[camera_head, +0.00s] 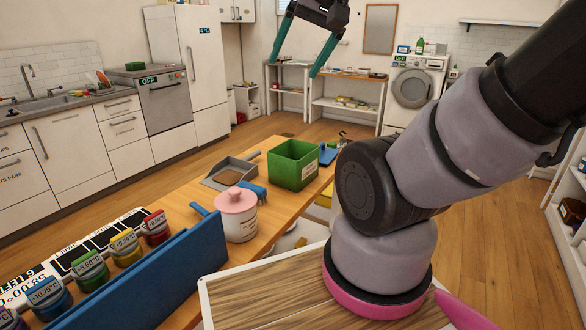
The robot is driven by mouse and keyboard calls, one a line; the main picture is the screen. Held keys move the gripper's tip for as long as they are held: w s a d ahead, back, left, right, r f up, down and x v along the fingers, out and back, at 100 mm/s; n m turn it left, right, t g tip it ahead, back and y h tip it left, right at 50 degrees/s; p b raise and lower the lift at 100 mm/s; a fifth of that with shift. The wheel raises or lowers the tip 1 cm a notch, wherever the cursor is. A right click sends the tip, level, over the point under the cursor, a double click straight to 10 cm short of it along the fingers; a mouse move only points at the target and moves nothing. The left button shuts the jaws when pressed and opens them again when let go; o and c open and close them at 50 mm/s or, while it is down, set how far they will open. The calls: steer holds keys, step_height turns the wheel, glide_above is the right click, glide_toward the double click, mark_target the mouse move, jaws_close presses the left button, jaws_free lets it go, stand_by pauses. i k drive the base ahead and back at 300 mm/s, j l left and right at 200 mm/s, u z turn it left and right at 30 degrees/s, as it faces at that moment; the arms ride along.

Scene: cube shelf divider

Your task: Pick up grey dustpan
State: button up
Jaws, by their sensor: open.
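The grey dustpan (230,174) lies on the wooden table, left of the green box, with its handle pointing up and right toward the back. Some brown material seems to lie in its pan. My gripper (291,68) is at the top of the picture, well above and beyond the dustpan. Its two teal fingers are spread wide, with nothing between them. The dustpan is in plain view and apart from the gripper.
A green open box (293,165), a blue brush (254,191) and a white jar with a pink lid (236,214) stand close around the dustpan. The floor beyond the table is clear.

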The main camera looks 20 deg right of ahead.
mark_target(228, 172)
steer(key=u, duration=0.5)
steer(key=i+l+u, duration=0.1)
steer(key=l+u, duration=0.95)
steer(key=l, duration=0.55)
steer(key=k+l+u, duration=0.1)
steer(key=l, duration=0.5)
steer(key=k+l+u, duration=0.1)
steer(key=l, duration=0.55)
